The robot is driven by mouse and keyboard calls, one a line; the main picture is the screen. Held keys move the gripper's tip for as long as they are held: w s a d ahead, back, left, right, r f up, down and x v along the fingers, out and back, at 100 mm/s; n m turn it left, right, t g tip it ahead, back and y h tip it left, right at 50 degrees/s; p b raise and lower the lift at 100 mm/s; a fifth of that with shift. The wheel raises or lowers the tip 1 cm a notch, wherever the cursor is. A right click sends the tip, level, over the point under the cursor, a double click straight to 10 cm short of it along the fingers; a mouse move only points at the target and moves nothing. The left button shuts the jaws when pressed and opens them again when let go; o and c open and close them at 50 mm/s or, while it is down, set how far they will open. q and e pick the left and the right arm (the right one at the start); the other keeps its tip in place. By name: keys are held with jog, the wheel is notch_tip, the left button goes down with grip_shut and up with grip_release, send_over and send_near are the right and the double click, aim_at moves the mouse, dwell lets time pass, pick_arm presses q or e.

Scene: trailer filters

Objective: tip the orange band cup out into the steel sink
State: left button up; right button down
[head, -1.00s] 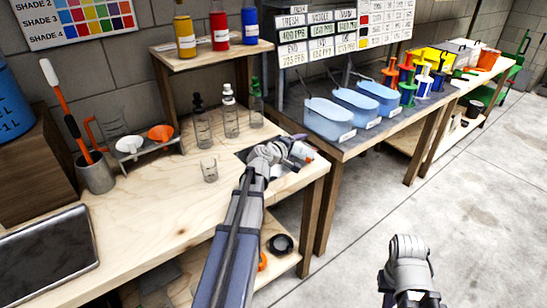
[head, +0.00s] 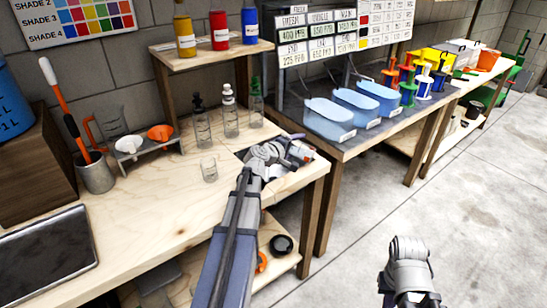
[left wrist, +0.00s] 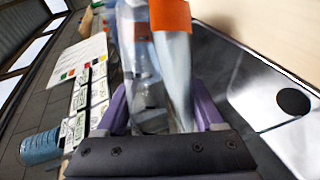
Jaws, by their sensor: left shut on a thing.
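My left gripper (head: 293,153) is at the right end of the wooden bench, over the steel sink (head: 243,155). In the left wrist view its purple fingers (left wrist: 162,115) are shut on the clear orange band cup (left wrist: 137,70). The cup's orange band shows near the top of that view. In the head view the cup is small and mostly hidden by my wrist, so its exact tilt and contents cannot be told. The sink (left wrist: 265,85) with its dark round drain lies to the right of the cup in the left wrist view. My right gripper's fingers are not visible.
A clear beaker (head: 209,169) stands just left of the sink. Several clear bottles (head: 230,112) stand behind it. A rack with funnels (head: 147,145) is farther left. Blue trays (head: 328,116) sit on the adjoining table. Floor is open at the right.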

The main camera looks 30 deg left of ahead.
pick_arm(q)
jog(key=shift+a+f+n+t+h+b, duration=0.2)
jog(key=shift+f+n+t+h+b, duration=0.15)
jog(key=shift+n+b, duration=0.4)
dwell(1.4)
jog(key=shift+s+a+r+n+t+h+b, duration=0.15)
jog(key=shift+a+r+n+t+h, duration=0.2)
jog(key=shift+n, duration=0.3)
jog(key=shift+w+a+r+n+t+h+b, duration=0.15)
jog(key=shift+r+n+h, duration=0.15)
jog(key=shift+r+n, duration=0.3)
dwell(1.6)
jog(key=shift+s+a+r+n+t+h+b, duration=0.1)
jog(key=shift+a+r+n+t+h+b, duration=0.2)
jog(key=shift+n, duration=0.5)
jog(key=shift+s+a+r+n+t+h+b, duration=0.1)
jog(key=shift+a+r+n+t+b, duration=0.3)
jog(key=shift+n, duration=0.4)
dwell(1.4)
